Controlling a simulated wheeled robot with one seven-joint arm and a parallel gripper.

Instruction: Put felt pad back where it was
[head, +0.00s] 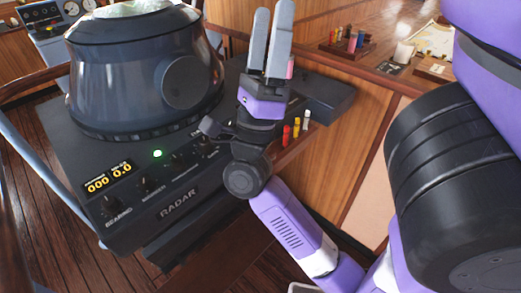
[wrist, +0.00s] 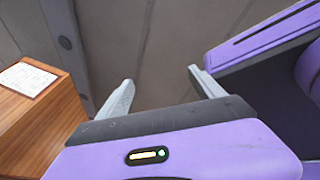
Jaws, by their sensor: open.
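My gripper (head: 273,14) points up above the radar console in the head view, its two grey fingers apart. In the wrist view my gripper (wrist: 161,78) is open, with nothing between the fingertips. I cannot make out a felt pad for certain in either view. A small pink thing (head: 290,68) shows just beside the right finger in the head view, mostly hidden; I cannot tell what it is.
The dark radar console (head: 130,190) with its big hood (head: 135,75) fills the left. Red, yellow and white markers (head: 296,127) stand right of my wrist. A wooden counter (head: 375,75) behind holds a rack of coloured pieces (head: 347,45) and a white cup (head: 403,53).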

